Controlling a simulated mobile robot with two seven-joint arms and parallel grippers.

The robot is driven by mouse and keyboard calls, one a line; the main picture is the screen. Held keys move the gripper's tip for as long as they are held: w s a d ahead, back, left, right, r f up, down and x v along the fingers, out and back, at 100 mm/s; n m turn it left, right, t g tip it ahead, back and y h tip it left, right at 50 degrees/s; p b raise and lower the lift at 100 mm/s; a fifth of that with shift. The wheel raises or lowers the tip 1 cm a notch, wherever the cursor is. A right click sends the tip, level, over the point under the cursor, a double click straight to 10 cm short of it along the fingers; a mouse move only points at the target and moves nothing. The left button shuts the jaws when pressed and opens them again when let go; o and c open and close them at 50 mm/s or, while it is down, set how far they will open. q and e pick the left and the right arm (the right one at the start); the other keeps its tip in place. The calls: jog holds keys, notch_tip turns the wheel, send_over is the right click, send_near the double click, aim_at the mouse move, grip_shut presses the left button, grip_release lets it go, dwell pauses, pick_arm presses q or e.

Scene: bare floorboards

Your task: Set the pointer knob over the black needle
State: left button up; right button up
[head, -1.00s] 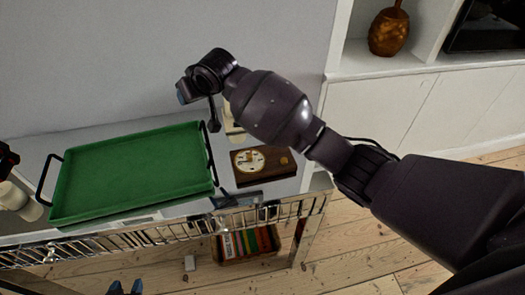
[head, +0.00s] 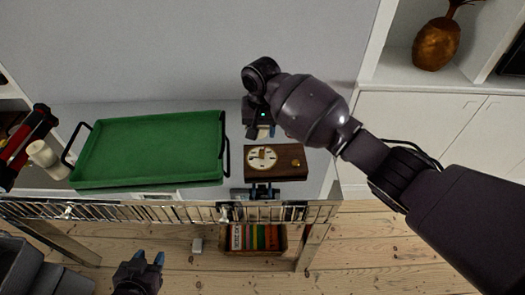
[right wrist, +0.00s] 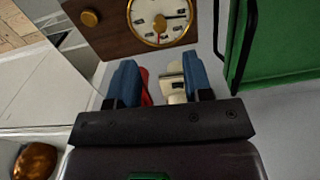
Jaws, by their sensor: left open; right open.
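A wooden box with a round cream dial (head: 262,158) lies on the table, right of the green tray. In the right wrist view the dial (right wrist: 145,22) shows a black needle pointing right and a red needle pointing down the picture. A gold piece sits at its middle, and a brass knob (right wrist: 90,18) stands on the wood left of it. The brass knob (head: 296,162) is at the box's right in the head view. My right gripper (head: 260,131) is open just behind the box, not touching the knob. My left gripper (head: 139,262) is open, low in front of the table.
The green tray (head: 150,182) with black handles fills the table's middle. A white cup-like thing (head: 45,156) stands left of it. Red and cream things lie beyond my right fingers in the wrist view. A metal rail (head: 165,213) runs along the table's front.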

aim_at(262, 152)
notch_tip(262, 152, down, 9)
jog(key=shift+f+b, duration=0.1)
jog(key=shift+b, duration=0.75)
pick_arm(q)
jog(key=f, duration=0.2)
jog(key=shift+s+d+f, duration=0.2)
jog(key=shift+s+f, duration=0.1)
jog(key=shift+s, duration=0.1)
pick_arm(e)
jog(key=shift+c, duration=0.3)
grip_shut()
pick_arm(q)
jog(key=shift+w+r, duration=0.1)
jog(key=shift+w, duration=0.05)
jog(key=shift+r, duration=0.1)
